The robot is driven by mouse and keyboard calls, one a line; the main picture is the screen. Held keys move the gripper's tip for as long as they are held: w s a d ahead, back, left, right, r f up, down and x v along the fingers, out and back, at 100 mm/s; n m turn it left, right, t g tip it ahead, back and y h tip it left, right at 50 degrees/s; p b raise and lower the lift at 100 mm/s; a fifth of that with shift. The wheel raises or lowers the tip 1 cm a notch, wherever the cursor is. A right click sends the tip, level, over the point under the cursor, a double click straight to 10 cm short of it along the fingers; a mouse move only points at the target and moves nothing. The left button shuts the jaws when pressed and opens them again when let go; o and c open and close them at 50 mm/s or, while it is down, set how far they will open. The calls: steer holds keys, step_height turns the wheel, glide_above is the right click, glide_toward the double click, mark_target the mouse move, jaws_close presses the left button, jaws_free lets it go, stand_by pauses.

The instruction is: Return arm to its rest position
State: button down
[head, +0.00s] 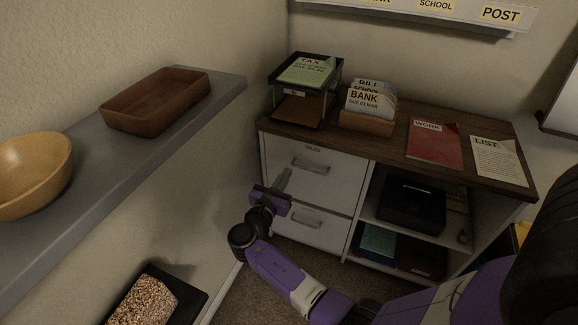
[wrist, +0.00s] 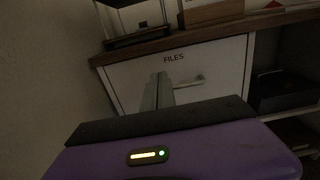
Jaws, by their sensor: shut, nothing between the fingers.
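My purple arm reaches from the lower right in the head view. My gripper (head: 284,175) is in front of the upper drawer of the white cabinet (head: 340,182), with its fingers together and nothing between them. In the wrist view my gripper (wrist: 159,82) shows as two grey fingers pressed together, pointing at the drawer front labelled FILES (wrist: 212,66). The fingers overlap the drawer front near its handle (wrist: 190,81); I cannot tell whether they touch it. Both drawers look shut.
On the cabinet's wooden top (head: 390,137) stand a paper tray (head: 304,87) and a card holder (head: 366,121), with a red WORK folder (head: 434,146) and a LIST sheet (head: 498,160). Open shelves hold a black box (head: 411,204). A grey wall shelf (head: 75,165) bears a wooden bowl (head: 36,170) and a brown tray (head: 155,101).

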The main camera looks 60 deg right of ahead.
steer(key=shift+a, duration=0.3)
